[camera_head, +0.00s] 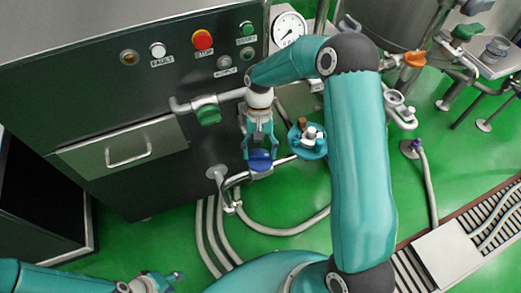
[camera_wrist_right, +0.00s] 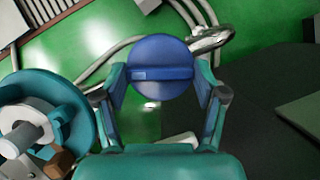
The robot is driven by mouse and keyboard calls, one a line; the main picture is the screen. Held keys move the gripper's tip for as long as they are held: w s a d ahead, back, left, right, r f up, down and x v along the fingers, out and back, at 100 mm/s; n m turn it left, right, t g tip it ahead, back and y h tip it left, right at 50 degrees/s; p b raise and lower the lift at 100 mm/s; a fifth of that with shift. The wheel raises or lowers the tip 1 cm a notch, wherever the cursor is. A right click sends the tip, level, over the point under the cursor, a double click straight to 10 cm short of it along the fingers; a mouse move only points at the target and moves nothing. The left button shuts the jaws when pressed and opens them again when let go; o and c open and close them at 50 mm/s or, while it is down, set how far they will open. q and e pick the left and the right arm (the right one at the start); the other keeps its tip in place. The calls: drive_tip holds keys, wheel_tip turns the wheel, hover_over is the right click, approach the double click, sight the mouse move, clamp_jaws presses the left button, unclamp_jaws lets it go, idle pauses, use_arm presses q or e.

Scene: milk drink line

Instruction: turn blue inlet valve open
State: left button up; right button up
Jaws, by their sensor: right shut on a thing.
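The blue inlet valve handle (camera_head: 260,161) is a round blue knob on a steel pipe near the front of the dark cabinet. My right gripper (camera_head: 260,152) comes down on it from above, with one finger on each side. In the right wrist view the blue handle (camera_wrist_right: 160,68) sits between the two fingers of my right gripper (camera_wrist_right: 160,85), its raised grip bar lying roughly crosswise between them. My left gripper (camera_head: 166,281) is at the bottom left, away from the valve; its fingers are too small to read.
A green valve handle (camera_head: 209,115) is on a pipe just above left. A teal round tray (camera_head: 307,142) with small items is right of the blue valve. Hoses (camera_head: 275,229) run over the green floor below. The cabinet (camera_head: 100,110) stands behind left.

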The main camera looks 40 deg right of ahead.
drive_tip(key=n+h, duration=0.1)
drive_tip(key=n, duration=0.3)
drive_tip(key=shift+a+g, duration=0.15)
drive_tip(key=shift+g, duration=0.15)
drive_tip(key=shift+n+h, duration=0.3)
drive_tip(key=o, duration=1.1)
drive_tip(key=shift+o, duration=0.2)
drive_tip(key=shift+w+r, duration=0.1)
drive_tip(key=v, duration=1.1)
drive_tip(key=shift+r, duration=0.3)
drive_tip(key=shift+w, duration=0.1)
